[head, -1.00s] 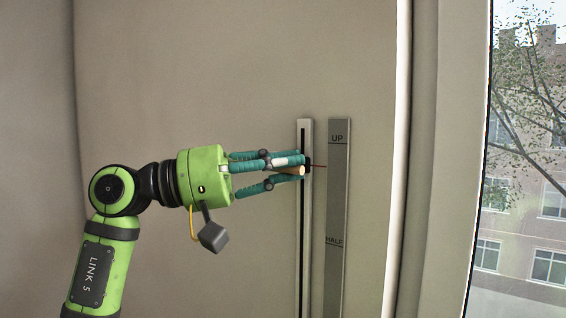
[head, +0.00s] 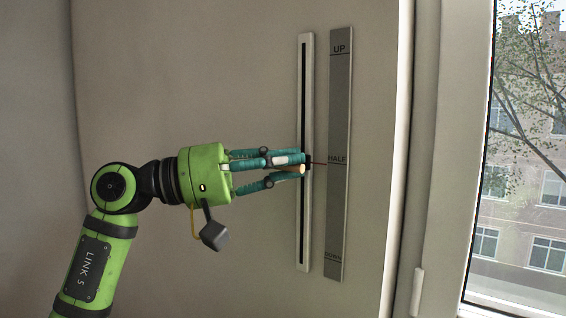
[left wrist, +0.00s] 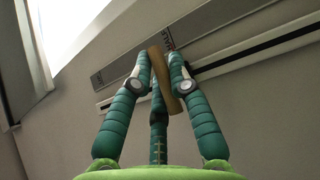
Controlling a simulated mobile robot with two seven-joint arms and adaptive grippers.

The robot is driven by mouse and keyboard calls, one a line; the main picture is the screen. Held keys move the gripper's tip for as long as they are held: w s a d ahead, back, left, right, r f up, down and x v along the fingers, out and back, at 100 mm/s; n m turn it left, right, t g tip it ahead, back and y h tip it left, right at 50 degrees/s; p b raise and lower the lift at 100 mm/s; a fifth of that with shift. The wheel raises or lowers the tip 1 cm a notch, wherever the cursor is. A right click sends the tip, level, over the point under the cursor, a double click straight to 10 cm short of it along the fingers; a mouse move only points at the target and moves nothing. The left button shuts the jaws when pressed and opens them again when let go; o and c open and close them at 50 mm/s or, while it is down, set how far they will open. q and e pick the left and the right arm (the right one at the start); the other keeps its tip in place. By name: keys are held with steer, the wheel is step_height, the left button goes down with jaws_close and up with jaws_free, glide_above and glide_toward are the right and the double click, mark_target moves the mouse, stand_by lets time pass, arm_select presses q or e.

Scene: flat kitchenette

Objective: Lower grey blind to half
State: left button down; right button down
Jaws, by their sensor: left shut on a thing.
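My left gripper (head: 298,163) is shut on a small tan wooden knob (head: 291,170), seen more fully between the teal fingers in the left wrist view (left wrist: 165,78). The knob rides on a white slider track (head: 305,225) with a dark slot, fixed upright on the wall. A thin red pointer (head: 319,163) reaches from the slider to the grey scale plate (head: 338,210), marked UP, HALF and DOWN. The pointer lies at or very near the HALF line. The grey blind itself is not visible. My right gripper is not in view.
A window (head: 530,150) is at the right, with a white frame and a handle (head: 417,292). Its visible glass is uncovered and shows a tree and a building. The wall around the track is bare.

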arm_select(q)
steer(key=c, duration=1.1)
jaws_free()
steer(key=v, duration=1.2)
